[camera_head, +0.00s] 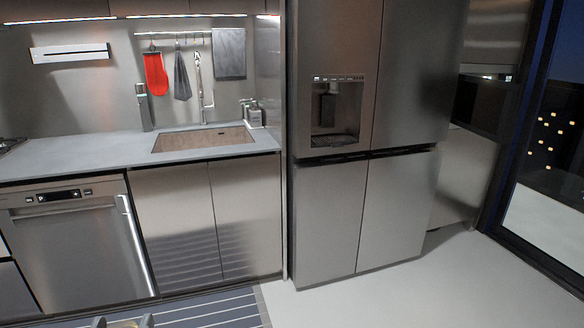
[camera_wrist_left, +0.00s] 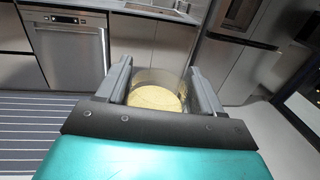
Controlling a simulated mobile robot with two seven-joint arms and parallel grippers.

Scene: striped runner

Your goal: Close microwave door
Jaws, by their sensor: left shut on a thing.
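My left gripper (camera_wrist_left: 160,82) is shut on a clear container (camera_wrist_left: 155,77) with a pale yellow bottom or contents, held between its two grey fingers. In the head view only the tips of my left gripper (camera_head: 123,322) show at the bottom edge, with a bit of the container between them. No microwave is clearly identifiable. A dark built-in appliance (camera_head: 478,105) stands right of the fridge, partly hidden by it; I cannot tell whether it is the microwave or whether its door is open. My right gripper is not in view.
A steel fridge (camera_head: 330,215) stands in the middle. Left of it are a counter (camera_head: 75,152) with a sink (camera_head: 205,138) and a dishwasher (camera_head: 80,250). A striped runner (camera_head: 215,310) lies before the cabinets. The pale floor (camera_head: 400,295) at right is clear.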

